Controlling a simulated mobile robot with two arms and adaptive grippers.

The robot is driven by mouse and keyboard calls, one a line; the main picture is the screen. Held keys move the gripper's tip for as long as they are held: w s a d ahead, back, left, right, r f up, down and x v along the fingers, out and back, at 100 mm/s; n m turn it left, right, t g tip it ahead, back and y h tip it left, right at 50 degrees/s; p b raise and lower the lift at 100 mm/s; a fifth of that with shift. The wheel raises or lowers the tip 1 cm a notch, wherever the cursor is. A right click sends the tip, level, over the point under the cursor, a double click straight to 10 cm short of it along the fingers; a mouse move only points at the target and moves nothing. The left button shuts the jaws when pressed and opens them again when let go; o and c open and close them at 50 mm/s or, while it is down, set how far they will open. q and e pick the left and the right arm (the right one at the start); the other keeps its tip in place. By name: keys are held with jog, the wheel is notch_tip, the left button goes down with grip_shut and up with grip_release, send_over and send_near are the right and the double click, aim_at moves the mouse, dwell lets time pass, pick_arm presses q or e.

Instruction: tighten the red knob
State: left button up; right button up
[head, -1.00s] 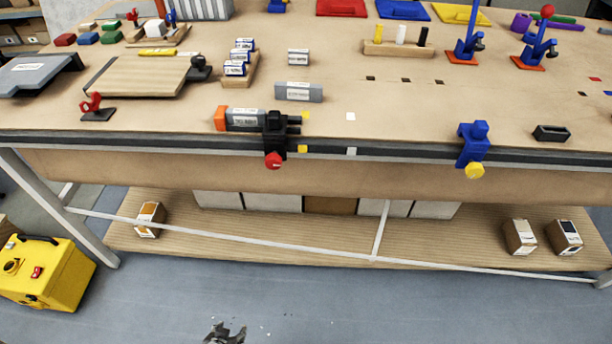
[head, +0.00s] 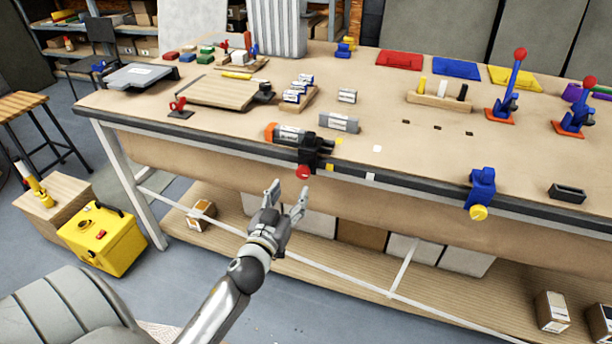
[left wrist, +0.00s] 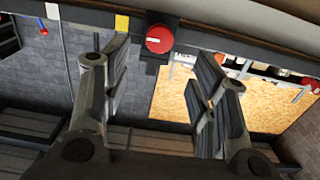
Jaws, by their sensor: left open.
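The red knob (head: 303,172) is on the underside of a black clamp (head: 312,152) at the bench's front edge. In the left wrist view the red knob (left wrist: 160,38) shows as a round face with a small pale mark, beyond and above the fingers. My left gripper (head: 288,192) is open and empty, in front of the bench and just below and left of the knob, apart from it. In the left wrist view its two fingers (left wrist: 160,85) stand wide apart, with the knob seen between them. My right gripper is not in view.
A grey and orange tool (head: 290,135) lies on the bench by the clamp. A blue clamp with a yellow knob (head: 478,213) is farther right on the same edge. A lower shelf (head: 340,262) runs beneath. A yellow case (head: 103,240) stands on the floor at left.

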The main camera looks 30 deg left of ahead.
aim_at(302, 174)
pick_arm(q)
jog(key=p+x, duration=0.1)
jog(key=x, duration=0.7)
jog(key=shift+w+d, duration=0.1)
jog(key=shift+w, duration=0.2)
jog(key=shift+c, duration=0.2)
jog(key=c, duration=0.9)
jog(key=shift+c, duration=0.2)
